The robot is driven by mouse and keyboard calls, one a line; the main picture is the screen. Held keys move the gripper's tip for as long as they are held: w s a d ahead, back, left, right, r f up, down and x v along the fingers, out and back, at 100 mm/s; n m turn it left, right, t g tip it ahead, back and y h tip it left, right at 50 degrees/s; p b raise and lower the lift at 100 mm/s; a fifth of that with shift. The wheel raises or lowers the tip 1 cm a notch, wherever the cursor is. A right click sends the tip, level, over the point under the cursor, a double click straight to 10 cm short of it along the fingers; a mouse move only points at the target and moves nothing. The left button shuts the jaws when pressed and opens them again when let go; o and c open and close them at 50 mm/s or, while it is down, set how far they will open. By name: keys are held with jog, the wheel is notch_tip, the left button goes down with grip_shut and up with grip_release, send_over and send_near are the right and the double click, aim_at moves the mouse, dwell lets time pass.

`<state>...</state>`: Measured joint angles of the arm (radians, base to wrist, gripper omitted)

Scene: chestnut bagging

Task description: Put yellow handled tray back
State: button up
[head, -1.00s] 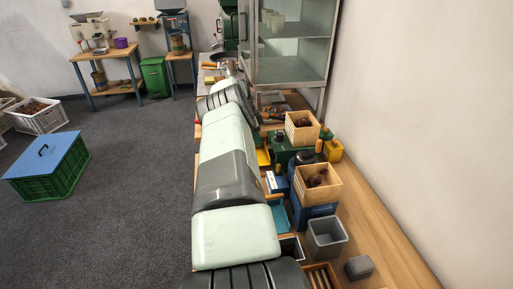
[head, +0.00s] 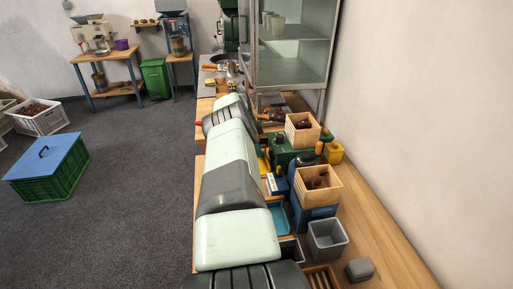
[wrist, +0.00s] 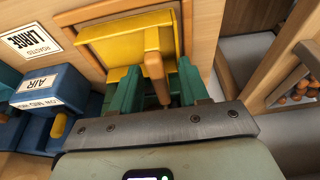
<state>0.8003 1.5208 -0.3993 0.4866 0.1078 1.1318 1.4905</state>
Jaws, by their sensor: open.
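The yellow tray (wrist: 110,57) is at the top middle of the wrist view, close against light wooden panels. Its wooden handle (wrist: 156,78) points towards my gripper. My gripper (wrist: 159,88) is open, with one green finger on each side of the handle. I cannot tell whether either finger touches it. In the head view only a small yellow part (head: 262,164) shows beside my arm, which hides most of that area.
A blue box labelled AIR (wrist: 52,88) is left of my gripper. A "roasted large" label (wrist: 30,42) is on the panel. A slatted wooden bin (wrist: 287,82) is at right. Wooden boxes (head: 318,190) and a grey bin (head: 326,238) stand on the bench.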

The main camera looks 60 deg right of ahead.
jog(key=shift+r, duration=0.1)
jog(key=v, duration=1.2)
